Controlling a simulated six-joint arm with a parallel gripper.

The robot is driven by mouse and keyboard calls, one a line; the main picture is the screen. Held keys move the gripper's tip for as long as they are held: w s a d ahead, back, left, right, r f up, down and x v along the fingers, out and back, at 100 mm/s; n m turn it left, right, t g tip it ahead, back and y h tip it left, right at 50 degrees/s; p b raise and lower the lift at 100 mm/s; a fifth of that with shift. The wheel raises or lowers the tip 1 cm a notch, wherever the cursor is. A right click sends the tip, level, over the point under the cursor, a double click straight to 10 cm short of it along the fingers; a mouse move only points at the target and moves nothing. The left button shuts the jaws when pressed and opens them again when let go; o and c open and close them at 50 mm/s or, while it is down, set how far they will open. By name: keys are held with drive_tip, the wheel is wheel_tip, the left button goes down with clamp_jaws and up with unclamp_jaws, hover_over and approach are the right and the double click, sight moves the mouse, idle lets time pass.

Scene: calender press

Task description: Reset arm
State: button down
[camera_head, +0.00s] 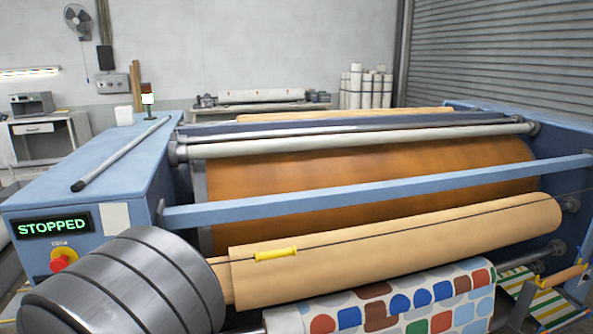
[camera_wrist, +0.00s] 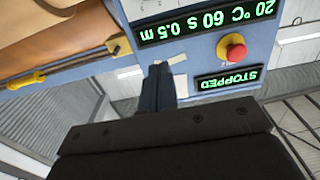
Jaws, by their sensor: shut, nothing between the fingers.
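My gripper (camera_wrist: 158,72) shows in the wrist view as dark fingers pressed together, shut and empty. It points toward the blue front of the calender press (camera_wrist: 200,55), which appears upside down there. Near it on the panel are a red stop button on a yellow base (camera_wrist: 231,47) and a green STOPPED display (camera_wrist: 229,80). Another green display (camera_wrist: 207,22) reads 20 °C 60 S 0.5 m. In the head view, the STOPPED display (camera_head: 55,224) and the red button (camera_head: 63,258) are at the left. My gripper cannot be made out in the head view.
A blue bar (camera_head: 380,190) crosses before the brown drum (camera_head: 370,172). A grey rod (camera_head: 120,155) lies on the left cabinet. Rolls stand behind.

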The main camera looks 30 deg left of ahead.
wheel_tip(320, 180, down, 10)
drive_tip(key=s+a+m+g+h, duration=0.1)
drive_tip(key=a+m+h, duration=0.1)
drive_tip(key=m+h, duration=0.1)
drive_tip(key=shift+a+g, duration=0.25)
drive_tip(key=shift+g, duration=0.05)
drive_tip(key=c, duration=2.2)
unclamp_jaws()
drive_tip(key=shift+f, duration=0.1)
drive_tip(key=c, duration=1.8)
unclamp_jaws()
drive_tip(key=shift+s+r, duration=0.1)
drive_tip(key=shift+r, duration=0.1)
drive_tip(key=o, duration=1.8)
drive_tip(key=d+r+n+y, duration=0.1)
drive_tip(key=d+r, duration=0.1)
drive_tip(key=r, duration=0.2)
drive_tip(key=s+d+r+n+t+y, duration=0.1)
drive_tip(key=d+r, duration=0.2)
drive_tip(key=r, duration=0.2)
drive_tip(key=shift+s+r+n+y, duration=0.25)
drive_tip(key=shift+r+n+y, duration=0.05)
drive_tip(key=shift+n+y, duration=0.1)
drive_tip(key=x, duration=0.9)
drive_tip(key=shift+w+a+r+t, duration=0.15)
drive_tip(key=shift+w+r+t, duration=0.15)
drive_tip(key=shift+w, duration=0.05)
